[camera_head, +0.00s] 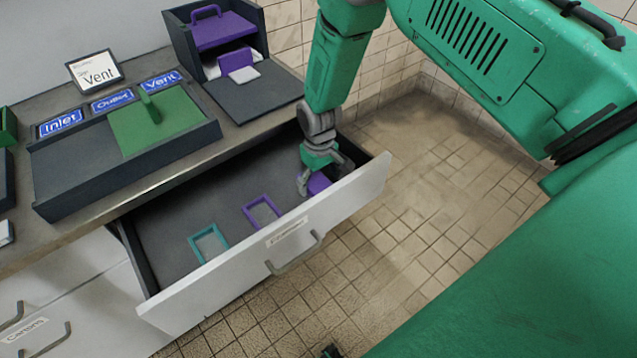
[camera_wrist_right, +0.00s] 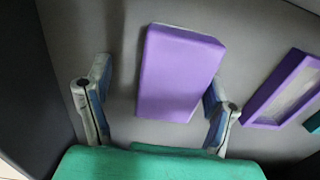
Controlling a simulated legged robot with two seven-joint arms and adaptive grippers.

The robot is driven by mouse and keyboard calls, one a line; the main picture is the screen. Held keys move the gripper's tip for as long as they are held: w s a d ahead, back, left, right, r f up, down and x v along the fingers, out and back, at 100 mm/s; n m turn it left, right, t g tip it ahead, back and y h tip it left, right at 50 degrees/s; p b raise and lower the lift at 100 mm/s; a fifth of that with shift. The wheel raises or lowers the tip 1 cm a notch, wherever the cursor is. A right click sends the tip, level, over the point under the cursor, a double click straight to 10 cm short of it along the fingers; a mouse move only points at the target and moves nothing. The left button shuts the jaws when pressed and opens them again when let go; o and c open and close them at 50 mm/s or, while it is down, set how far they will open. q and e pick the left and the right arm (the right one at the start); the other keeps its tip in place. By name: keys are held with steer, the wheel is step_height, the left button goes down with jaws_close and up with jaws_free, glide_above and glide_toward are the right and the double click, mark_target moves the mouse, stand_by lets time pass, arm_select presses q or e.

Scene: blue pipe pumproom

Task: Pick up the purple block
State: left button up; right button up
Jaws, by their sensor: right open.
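The purple block (camera_head: 318,183) lies in the open drawer at its right end, partly hidden by my right gripper (camera_head: 322,180) in the head view. In the right wrist view the purple block (camera_wrist_right: 180,72) lies flat on the grey drawer floor, slightly tilted in the picture. My right gripper (camera_wrist_right: 157,105) is open, with one finger on each side of the block's near end. The left finger stands apart from the block; the right finger is close to its edge, and I cannot tell if they touch.
The drawer (camera_head: 345,205) also holds a purple frame (camera_head: 262,212) and a teal frame (camera_head: 208,243). Its walls stand close around my right gripper. On the counter are a tray with a green lid (camera_head: 155,125), a "Vent" sign (camera_head: 94,71) and a dark box with purple parts (camera_head: 222,30).

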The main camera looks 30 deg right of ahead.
mark_target(318, 178)
steer(key=shift+a+r, duration=0.2)
steer(key=shift+a, duration=0.4)
steer(key=c, duration=1.1)
steer(key=shift+a+r, duration=0.1)
steer(key=shift+a, duration=0.15)
steer(key=shift+c, duration=1.1)
steer(key=shift+a, duration=0.2)
steer(key=shift+d+r, duration=0.35)
steer(key=shift+d, duration=0.05)
steer(key=r, duration=0.2)
steer(key=d+r, duration=0.1)
steer(key=r, duration=0.1)
steer(key=shift+r, duration=0.25)
steer(key=r, duration=0.2)
steer(key=a+r, duration=0.1)
steer(key=r, duration=0.1)
steer(key=shift+a, duration=0.1)
steer(key=shift+a+r, duration=0.25)
steer(key=shift+r, duration=0.2)
arm_select(q)
steer(key=shift+a, duration=0.9)
arm_select(e)
steer(key=shift+d, duration=0.1)
